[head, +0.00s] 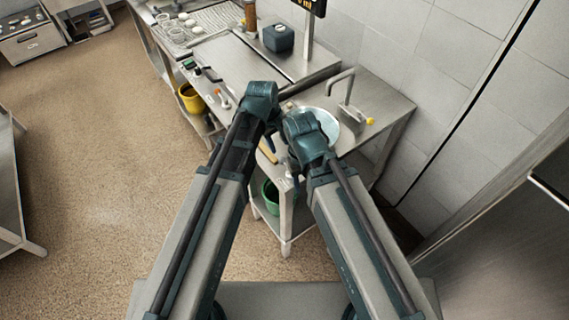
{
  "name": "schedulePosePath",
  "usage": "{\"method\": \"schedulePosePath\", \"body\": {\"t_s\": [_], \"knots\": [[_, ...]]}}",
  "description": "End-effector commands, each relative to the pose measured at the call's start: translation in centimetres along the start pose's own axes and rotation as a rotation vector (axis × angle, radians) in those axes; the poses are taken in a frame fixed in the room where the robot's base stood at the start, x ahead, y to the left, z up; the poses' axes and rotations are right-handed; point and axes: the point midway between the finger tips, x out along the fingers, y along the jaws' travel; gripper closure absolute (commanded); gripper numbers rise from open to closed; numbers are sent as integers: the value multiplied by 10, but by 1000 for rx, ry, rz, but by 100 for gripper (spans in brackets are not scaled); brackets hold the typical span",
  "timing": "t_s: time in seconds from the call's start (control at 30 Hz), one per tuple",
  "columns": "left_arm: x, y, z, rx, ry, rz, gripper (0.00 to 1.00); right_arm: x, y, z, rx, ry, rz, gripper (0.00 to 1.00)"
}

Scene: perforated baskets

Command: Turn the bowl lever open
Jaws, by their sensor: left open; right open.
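A shiny round metal bowl (325,122) is set in the steel counter right of centre, partly hidden behind my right wrist. I cannot tell which part is the bowl lever. My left gripper (269,141) is left of the bowl, mostly hidden by my wrist. My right gripper (289,167) is lower, near the counter's front edge, also largely hidden. Both are open, and I see nothing held.
A steel counter (385,100) runs along the tiled wall. A dark box (278,38) and an orange-brown bottle (250,16) stand farther back. A yellow bucket (191,98) and a green bucket (271,195) sit below. The floor (100,150) at left is clear.

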Motion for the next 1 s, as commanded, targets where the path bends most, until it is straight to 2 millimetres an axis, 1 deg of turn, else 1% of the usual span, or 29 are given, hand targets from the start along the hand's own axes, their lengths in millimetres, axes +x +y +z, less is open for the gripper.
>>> {"method": "schedulePosePath", "body": {"t_s": [0.03, 0.17, 0.8, 0.9, 1.0], "knots": [[9, -1, 0, 0, 0, 0, 54, 9, -1, 0, -1, 0, 0, 50], [25, -1, 0, 1, 0, 0, 54, 25, -2, -1, -2, 0, 0, 50], [115, -1, 0, 2, 0, 0, 54, 112, -11, -7, 0, 0, 0, 50], [124, -1, 0, 2, 0, 0, 54, 121, -12, -7, 0, 0, 0, 50], [128, 0, 0, 1, 0, 0, 54, 125, -12, -7, 0, 0, 0, 50]]}}
